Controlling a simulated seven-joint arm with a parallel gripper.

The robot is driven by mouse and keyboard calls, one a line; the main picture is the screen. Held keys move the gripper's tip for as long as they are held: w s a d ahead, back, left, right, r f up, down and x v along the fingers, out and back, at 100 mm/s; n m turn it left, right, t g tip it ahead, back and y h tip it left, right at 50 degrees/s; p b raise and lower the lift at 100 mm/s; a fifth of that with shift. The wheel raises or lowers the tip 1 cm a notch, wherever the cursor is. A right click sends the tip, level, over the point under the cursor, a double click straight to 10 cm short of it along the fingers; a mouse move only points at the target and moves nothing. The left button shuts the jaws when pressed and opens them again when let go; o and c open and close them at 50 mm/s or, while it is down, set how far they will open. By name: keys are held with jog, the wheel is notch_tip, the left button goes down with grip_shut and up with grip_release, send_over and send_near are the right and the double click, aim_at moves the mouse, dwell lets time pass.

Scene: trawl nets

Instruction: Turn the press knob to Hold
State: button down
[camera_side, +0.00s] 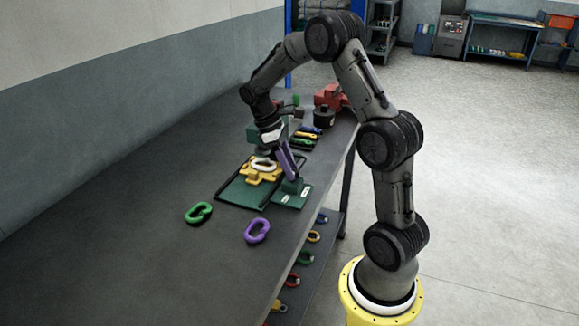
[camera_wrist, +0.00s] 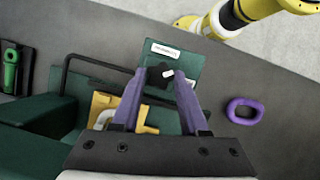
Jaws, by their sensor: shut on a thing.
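The dark press knob (camera_wrist: 157,78) with a white pointer mark sits on a green control panel (camera_wrist: 178,54). A white label (camera_wrist: 165,50) on the panel is too small to read, so I cannot tell the knob's setting. My gripper (camera_wrist: 159,76) has its purple fingers shut on the knob, one on each side. In the side view, my gripper (camera_side: 292,178) reaches down to the green panel (camera_side: 302,199); the fingers hide the knob. The green press base (camera_side: 240,195) stands beside it, with a yellow fixture (camera_side: 252,176) and a white link (camera_side: 263,164) on it.
A green link (camera_side: 198,213) and a purple link (camera_side: 257,231) lie on the dark bench near the press. A tray of coloured parts (camera_side: 306,137) and a red block (camera_side: 331,97) stand farther back. The bench's left side is clear.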

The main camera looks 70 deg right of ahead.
aim_at(297, 171)
jog(key=shift+r+m, duration=0.1)
jog(key=shift+m, duration=0.4)
jog(key=shift+c, duration=2.1)
grip_release()
jog(key=shift+r, duration=0.3)
notch_tip(297, 171, up, 3)
jog(key=shift+f, duration=0.1)
jog(key=s+a+r, duration=0.8)
jog(key=s+r, duration=0.1)
jog(key=s, duration=0.2)
jog(key=shift+a+r, duration=0.15)
jog(key=shift+r, duration=0.1)
